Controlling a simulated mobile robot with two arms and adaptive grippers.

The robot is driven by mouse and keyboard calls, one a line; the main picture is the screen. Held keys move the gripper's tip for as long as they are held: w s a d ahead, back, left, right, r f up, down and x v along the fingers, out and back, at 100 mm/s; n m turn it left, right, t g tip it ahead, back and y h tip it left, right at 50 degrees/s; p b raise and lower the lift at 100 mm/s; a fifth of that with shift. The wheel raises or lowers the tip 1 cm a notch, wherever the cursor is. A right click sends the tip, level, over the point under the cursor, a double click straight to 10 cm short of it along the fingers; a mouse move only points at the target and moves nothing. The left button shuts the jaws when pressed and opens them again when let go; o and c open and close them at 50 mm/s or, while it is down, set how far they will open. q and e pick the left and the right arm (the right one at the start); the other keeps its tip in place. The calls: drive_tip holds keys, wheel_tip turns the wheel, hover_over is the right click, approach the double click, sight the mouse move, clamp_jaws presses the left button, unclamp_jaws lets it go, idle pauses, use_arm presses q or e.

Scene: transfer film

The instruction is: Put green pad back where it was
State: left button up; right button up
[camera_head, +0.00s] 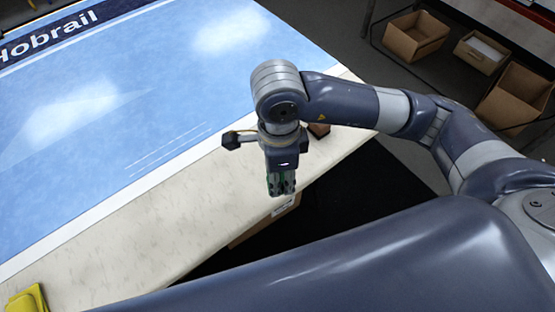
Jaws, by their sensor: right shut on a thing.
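My right gripper (282,188) hangs fingers-down near the front edge of the table (130,238), with its arm coming in from the right. Its fingers are closed, and a little green shows between and beside them, which fits the green pad (281,180). Most of the pad is hidden by the fingers. I cannot tell how high the gripper is above the edge. My left gripper is not in view.
A yellow thing (26,300) lies at the table's lower left corner. A small brown block (319,130) sits behind the right gripper. A blue printed sheet (120,110) covers much of the table. Cardboard boxes (415,36) stand on the floor at upper right.

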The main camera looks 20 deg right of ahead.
drive_tip(key=s+a+f+m+b, duration=0.1)
drive_tip(key=a+f+m, duration=0.15)
drive_tip(key=m, duration=0.35)
drive_tip(key=s+a+f+m, duration=0.1)
drive_tip(key=s+a+m, duration=0.15)
drive_tip(key=m, duration=0.35)
drive_tip(key=w+d, duration=0.2)
drive_tip(key=w, duration=0.2)
drive_tip(key=w+d+p, duration=0.1)
drive_tip(key=w+d, duration=0.2)
drive_tip(key=w, duration=0.2)
drive_tip(key=w+d+f, duration=0.1)
drive_tip(key=w+d, duration=0.2)
drive_tip(key=w, duration=0.2)
drive_tip(key=shift+w+p, duration=0.1)
drive_tip(key=shift+p, duration=0.3)
wheel_tip(320, 180, down, 4)
drive_tip(key=shift+r+p, duration=0.25)
drive_tip(key=shift+p, duration=0.15)
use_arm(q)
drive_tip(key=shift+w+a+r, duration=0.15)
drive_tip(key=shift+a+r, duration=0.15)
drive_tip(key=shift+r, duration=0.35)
use_arm(e)
drive_tip(key=shift+f, duration=0.1)
drive_tip(key=shift+f, duration=0.15)
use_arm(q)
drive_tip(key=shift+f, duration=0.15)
use_arm(e)
drive_tip(key=o, duration=1)
